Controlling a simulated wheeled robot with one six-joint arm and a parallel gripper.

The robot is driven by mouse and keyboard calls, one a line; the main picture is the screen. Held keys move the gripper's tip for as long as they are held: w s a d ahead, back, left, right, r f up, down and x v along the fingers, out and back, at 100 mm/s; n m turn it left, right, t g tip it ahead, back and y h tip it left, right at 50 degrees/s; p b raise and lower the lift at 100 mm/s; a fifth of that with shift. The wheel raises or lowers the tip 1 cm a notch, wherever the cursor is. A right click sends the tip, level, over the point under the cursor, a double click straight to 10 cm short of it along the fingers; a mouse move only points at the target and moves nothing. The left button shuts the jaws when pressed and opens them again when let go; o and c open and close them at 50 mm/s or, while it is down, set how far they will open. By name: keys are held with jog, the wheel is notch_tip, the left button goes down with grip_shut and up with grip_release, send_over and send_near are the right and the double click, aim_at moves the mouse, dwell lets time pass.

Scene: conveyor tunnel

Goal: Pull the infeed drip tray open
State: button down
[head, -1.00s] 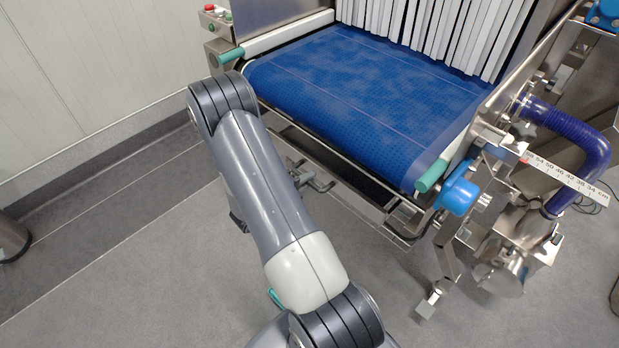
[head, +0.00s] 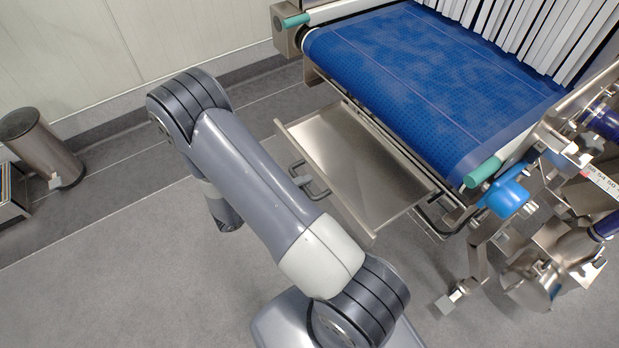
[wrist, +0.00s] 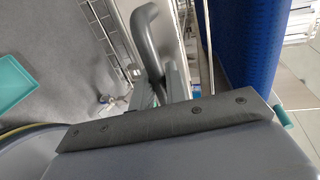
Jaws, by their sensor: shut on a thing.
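The infeed drip tray (head: 372,165) is a shallow steel tray. In the head view it stands well out from under the blue belt, its inside showing. Its grey bar handle (head: 318,190) is on the front wall, partly hidden behind my arm. In the wrist view the curved handle (wrist: 148,38) runs down to my gripper (wrist: 160,84), which is shut on it. My arm hides most of the gripper in the head view.
The blue belt (head: 430,80) with teal-ended rollers is above and behind the tray. A blue knob (head: 507,199) and steel brackets stand at the right. A steel bin (head: 42,150) is at the far left. The grey floor in front is clear.

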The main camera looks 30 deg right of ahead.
jog(key=c, duration=1.5)
grip_release()
jog(key=b+v, duration=0.1)
jog(key=v, duration=0.9)
jog(key=shift+a+r, duration=0.1)
jog(key=shift+a, duration=0.3)
jog(key=p+x, duration=0.1)
jog(key=x, duration=1.1)
jog(key=shift+r, duration=0.1)
jog(key=shift+a, duration=0.1)
